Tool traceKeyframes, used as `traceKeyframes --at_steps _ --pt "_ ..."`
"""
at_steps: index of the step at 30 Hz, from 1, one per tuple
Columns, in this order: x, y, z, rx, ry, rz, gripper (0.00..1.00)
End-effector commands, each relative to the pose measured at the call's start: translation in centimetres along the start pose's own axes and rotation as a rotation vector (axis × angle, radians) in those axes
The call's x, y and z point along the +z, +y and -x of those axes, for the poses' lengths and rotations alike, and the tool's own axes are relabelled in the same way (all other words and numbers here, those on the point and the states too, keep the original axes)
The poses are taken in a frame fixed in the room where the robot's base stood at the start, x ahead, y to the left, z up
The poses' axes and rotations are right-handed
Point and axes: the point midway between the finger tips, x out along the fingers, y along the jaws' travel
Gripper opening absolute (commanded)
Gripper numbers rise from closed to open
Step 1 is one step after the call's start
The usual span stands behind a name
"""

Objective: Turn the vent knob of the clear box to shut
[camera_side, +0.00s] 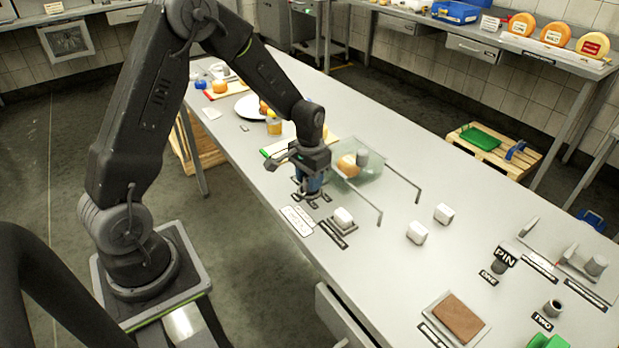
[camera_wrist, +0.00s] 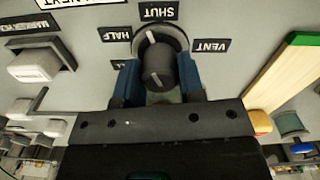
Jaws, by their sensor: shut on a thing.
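The clear box (camera_side: 372,178) stands on the table in the side view, with an orange-yellow piece inside. My gripper (camera_side: 311,186) points down at the table in front of it. In the wrist view the dark round vent knob (camera_wrist: 156,66) sits between the blue fingers of my gripper (camera_wrist: 158,80), which are shut on its sides. The SHUT label (camera_wrist: 158,11) is above the knob, the HALF label (camera_wrist: 115,33) at upper left and the VENT label (camera_wrist: 210,46) at right. Another label at left is partly hidden.
A white block on a labelled base (camera_side: 343,218) is close to my gripper, and two white blocks (camera_side: 417,232) stand farther right. A thin metal rail (camera_side: 352,199) runs near the box. A green-edged board (camera_wrist: 290,70) lies right of the knob in the wrist view.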

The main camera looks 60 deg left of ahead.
Motion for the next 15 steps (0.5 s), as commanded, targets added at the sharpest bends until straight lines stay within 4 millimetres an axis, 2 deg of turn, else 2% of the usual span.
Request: traceKeyframes --at_steps 6,15 --pt "0.09 -0.01 0.01 0.001 -0.003 -0.170 0.12" --pt "0.10 -0.02 0.00 0.001 -0.004 -0.319 0.12"
